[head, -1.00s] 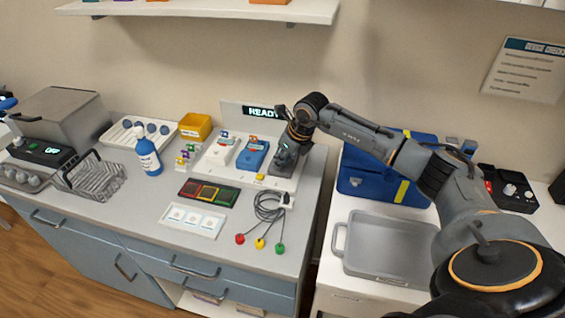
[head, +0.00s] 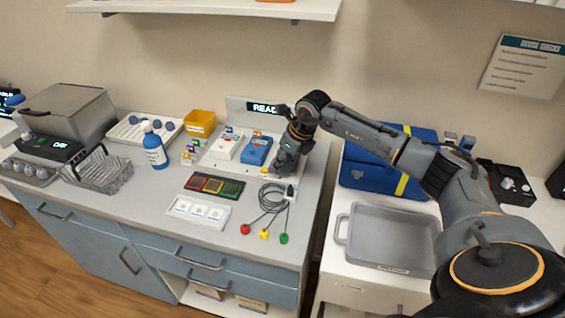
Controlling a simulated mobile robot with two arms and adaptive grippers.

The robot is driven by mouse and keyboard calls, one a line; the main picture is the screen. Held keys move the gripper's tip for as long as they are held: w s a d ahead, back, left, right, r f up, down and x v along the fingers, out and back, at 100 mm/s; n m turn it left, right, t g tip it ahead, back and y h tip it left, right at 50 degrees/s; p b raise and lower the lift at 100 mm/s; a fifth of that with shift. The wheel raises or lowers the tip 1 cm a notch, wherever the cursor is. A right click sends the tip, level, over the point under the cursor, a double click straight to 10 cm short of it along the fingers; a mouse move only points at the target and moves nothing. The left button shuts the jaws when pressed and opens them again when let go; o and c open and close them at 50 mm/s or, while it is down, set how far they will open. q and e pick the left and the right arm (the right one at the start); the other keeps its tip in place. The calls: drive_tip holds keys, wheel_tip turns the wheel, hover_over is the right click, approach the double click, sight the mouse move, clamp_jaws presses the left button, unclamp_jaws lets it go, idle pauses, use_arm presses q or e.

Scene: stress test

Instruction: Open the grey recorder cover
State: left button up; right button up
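A white dock (head: 207,163) stands at the back of the left counter with a display panel (head: 264,107) behind it, partly covered by my arm. A white recorder (head: 227,148) and a blue recorder (head: 257,151) sit on it side by side. My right gripper (head: 284,166) points down at the dock's right end, just right of the blue recorder. It hides the spot there, so I cannot make out the grey recorder or its cover apart from my dark grey gripper. Whether the fingers are open or touch anything is unclear. My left gripper is not in view.
A cable bundle with coloured ends (head: 268,205), a dark tray with coloured squares (head: 214,187) and a white card tray (head: 198,211) lie in front. A blue bottle (head: 154,152) and wire rack (head: 97,172) stand left. A grey tray (head: 390,238) and blue case (head: 362,177) are right.

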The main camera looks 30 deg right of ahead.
drive_tip(key=v, duration=1.1)
drive_tip(key=shift+s+a+r, duration=0.1)
drive_tip(key=shift+s+a, duration=0.05)
